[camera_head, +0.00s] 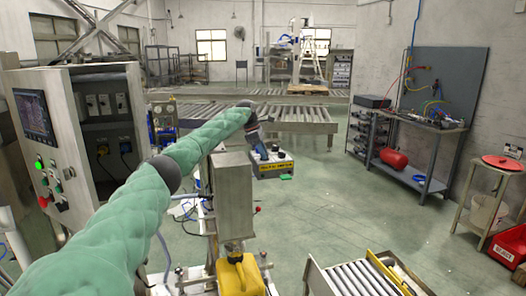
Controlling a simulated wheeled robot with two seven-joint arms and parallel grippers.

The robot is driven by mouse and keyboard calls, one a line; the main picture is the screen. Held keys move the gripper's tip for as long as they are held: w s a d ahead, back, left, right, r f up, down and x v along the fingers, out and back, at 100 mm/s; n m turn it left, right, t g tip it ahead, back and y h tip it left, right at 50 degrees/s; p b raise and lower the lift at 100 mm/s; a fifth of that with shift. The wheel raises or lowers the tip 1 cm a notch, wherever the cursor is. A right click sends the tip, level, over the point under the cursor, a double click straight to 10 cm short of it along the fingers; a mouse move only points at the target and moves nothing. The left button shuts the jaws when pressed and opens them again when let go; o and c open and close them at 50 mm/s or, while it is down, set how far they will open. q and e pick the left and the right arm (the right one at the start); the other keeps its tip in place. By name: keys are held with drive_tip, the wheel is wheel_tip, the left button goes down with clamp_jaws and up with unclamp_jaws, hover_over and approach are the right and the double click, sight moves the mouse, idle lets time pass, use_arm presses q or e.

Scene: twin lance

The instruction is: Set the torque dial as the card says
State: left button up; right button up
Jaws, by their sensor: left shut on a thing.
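My left arm, in a green padded sleeve, reaches in from the left to the middle of the view. Its gripper (254,135) is small and dark at the arm's end, pointing down. It is shut on a slim grey-blue thing (261,151), too small to identify for certain. This thing stands over or against a dark box with a yellow lettered front (272,168); I cannot tell whether they touch. A torque dial and its setting are too small to make out. I cannot make out a card with readable text. My right gripper is not in view.
A grey control cabinet (85,125) stands at the left. A metal post box (233,195) and a yellow can (240,275) are in front. A small roller conveyor (355,280) is at lower right. A workbench (420,122) lines the right wall. The floor (335,210) between is clear.

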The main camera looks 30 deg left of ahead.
use_arm(q)
drive_tip(key=shift+w+m+g+h+p, duration=0.1)
drive_tip(key=shift+m+g+h+p, duration=0.4)
drive_tip(key=shift+m, duration=1.2)
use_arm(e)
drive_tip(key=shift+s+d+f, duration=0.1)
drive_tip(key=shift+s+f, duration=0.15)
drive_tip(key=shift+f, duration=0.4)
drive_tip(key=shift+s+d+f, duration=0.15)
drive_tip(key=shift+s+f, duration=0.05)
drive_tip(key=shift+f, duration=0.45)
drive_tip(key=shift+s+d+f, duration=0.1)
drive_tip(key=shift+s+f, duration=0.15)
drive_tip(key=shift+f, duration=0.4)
use_arm(q)
drive_tip(key=o, duration=1)
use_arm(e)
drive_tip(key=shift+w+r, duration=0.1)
